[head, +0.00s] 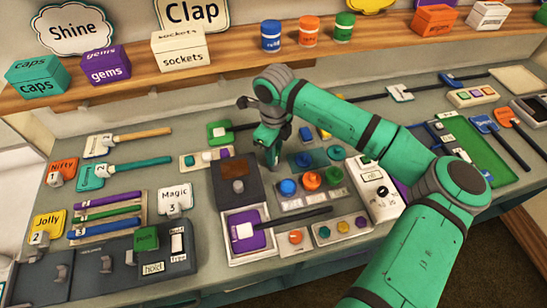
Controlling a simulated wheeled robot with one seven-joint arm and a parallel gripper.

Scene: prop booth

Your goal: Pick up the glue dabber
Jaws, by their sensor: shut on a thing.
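My gripper (271,156) points down over the middle of the bench, just behind and right of a dark box with a brown top (231,168). It is shut on a small grey thing, mostly hidden by the jaws and wrist. This may be the glue dabber, but its shape and any label are too small to read. I cannot tell whether it touches the bench. I cannot make out a glue dabber anywhere else.
A green paddle (217,129) lies left of my gripper. A purple paddle (260,240) lies in a tray in front. Coloured round knobs (311,180) sit close on the right. Boxes and paint pots (308,31) stand on the wooden shelf (225,64) behind.

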